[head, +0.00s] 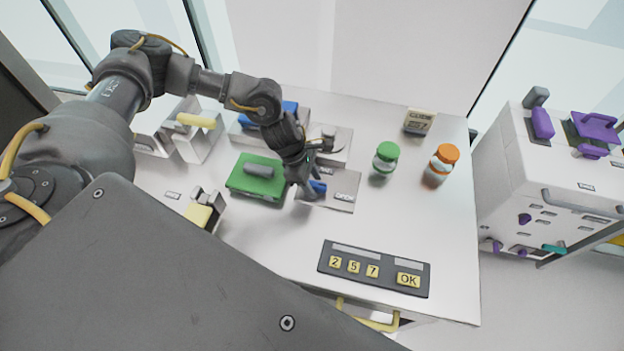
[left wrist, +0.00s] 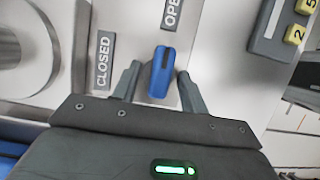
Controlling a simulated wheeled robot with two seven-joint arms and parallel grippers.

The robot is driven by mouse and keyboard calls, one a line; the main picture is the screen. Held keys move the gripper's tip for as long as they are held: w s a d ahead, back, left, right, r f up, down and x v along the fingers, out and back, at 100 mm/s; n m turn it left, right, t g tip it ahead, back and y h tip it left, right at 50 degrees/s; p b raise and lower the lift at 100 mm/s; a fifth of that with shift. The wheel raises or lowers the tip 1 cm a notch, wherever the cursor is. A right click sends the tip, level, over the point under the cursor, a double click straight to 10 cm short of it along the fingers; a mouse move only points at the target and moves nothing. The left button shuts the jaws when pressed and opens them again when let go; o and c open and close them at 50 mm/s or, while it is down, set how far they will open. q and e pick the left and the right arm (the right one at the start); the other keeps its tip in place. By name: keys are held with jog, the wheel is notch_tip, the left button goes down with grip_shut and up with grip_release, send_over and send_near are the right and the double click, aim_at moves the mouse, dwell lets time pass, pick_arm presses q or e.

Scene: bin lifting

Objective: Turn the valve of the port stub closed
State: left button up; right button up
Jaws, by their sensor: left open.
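The valve's blue handle (head: 319,186) sits on a grey plate (head: 345,180) in the middle of the table. In the left wrist view the blue handle (left wrist: 160,82) has a dark slot at its far end and points roughly toward the OPEN label (left wrist: 172,12). The CLOSED label (left wrist: 104,60) is to its left. A metal cylinder, apparently the port stub (head: 328,138), stands behind the plate. My left gripper (head: 313,188) is open, with one finger on either side of the handle. Firm contact cannot be told. My right gripper is out of view.
A green block (head: 243,180) with a grey handle lies left of the valve. A green-capped jar (head: 385,160) and an orange-capped jar (head: 440,165) stand to the right. A keypad (head: 374,268) lies near the front edge. The white table between keypad and jars is clear.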

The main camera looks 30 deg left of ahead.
pick_arm(q)
grip_shut()
